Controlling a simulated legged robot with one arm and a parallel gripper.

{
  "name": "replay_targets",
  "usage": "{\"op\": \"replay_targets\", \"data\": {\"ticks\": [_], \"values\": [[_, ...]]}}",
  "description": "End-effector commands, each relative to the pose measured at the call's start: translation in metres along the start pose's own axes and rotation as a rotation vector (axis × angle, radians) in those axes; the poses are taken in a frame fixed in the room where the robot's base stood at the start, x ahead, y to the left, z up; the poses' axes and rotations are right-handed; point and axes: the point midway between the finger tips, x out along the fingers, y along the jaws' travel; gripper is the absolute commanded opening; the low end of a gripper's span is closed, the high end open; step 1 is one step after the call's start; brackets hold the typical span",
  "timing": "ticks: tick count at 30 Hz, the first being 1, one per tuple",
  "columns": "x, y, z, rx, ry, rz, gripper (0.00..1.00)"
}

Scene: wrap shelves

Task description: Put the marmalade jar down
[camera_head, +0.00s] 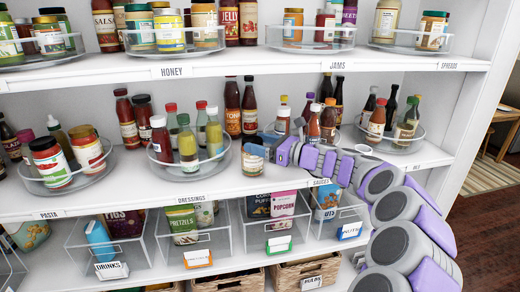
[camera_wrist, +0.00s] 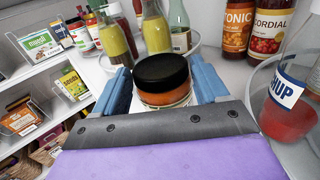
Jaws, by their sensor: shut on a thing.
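The marmalade jar (camera_wrist: 163,75) has a black lid and orange contents in the wrist view. It is upright between the two blue fingers of my gripper (camera_wrist: 160,85), which is shut on it. In the head view the jar (camera_head: 252,163) is at the front of the middle shelf (camera_head: 215,190), with my gripper (camera_head: 258,148) reaching in from the right. Its base is close to the shelf surface; I cannot tell whether it touches. The fingers hide part of the jar.
A clear turntable with several bottles (camera_head: 188,147) stands just left of the jar. A ketchup bottle (camera_wrist: 285,95) stands in a clear holder close on the right in the wrist view. Tonic and cordial bottles (camera_wrist: 238,30) stand behind. Clear bins (camera_head: 186,245) are below.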

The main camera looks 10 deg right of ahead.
Motion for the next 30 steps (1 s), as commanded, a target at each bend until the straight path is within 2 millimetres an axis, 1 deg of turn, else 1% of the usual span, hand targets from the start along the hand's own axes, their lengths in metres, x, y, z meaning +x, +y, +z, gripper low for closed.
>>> {"op": "replay_targets", "data": {"ticks": [1, 2, 8, 9, 15, 17, 25, 28, 30], "values": [[-0.001, 0.000, -0.005, 0.000, -0.002, -0.001, 0.00], [-0.001, -0.001, -0.005, -0.001, -0.002, -0.001, 0.00], [-0.001, -0.001, -0.004, -0.002, -0.002, -0.001, 0.00], [-0.001, 0.000, -0.004, -0.002, -0.001, -0.001, 0.75], [0.000, 0.000, -0.004, -0.002, 0.000, 0.000, 0.94], [0.001, 0.001, -0.005, -0.002, 0.000, 0.000, 0.99], [-0.003, -0.001, -0.004, -0.001, -0.001, -0.002, 0.99], [-0.011, -0.002, -0.003, -0.001, -0.002, -0.004, 0.99], [-0.022, -0.002, -0.002, -0.002, -0.002, -0.005, 0.99]]}}
